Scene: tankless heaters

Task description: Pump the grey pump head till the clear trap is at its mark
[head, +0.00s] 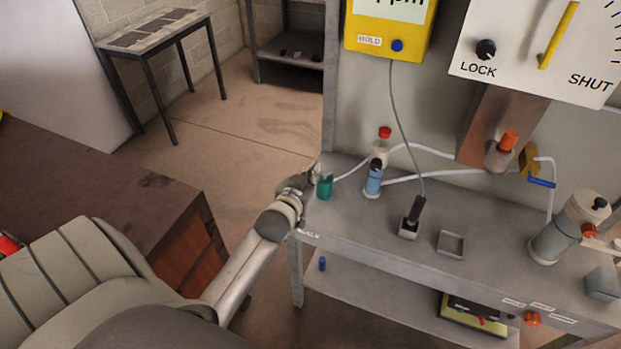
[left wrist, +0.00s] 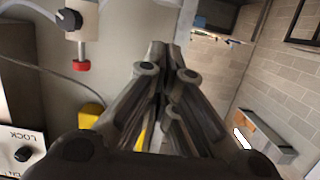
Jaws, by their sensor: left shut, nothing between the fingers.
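My left gripper (head: 315,172) is shut and empty at the bench's left end, close to a green container (head: 325,187) and left of the blue bottle. Its closed fingers fill the middle of the left wrist view (left wrist: 160,85). My right gripper is not in view.
A grey cylinder (head: 556,240) with a black knob stands on the bench at right. A black device (head: 412,220) and an empty tray (head: 451,243) sit mid-bench. A clear cup with an orange top (head: 502,152) is at the wall. A brown cabinet (head: 100,205) stands left.

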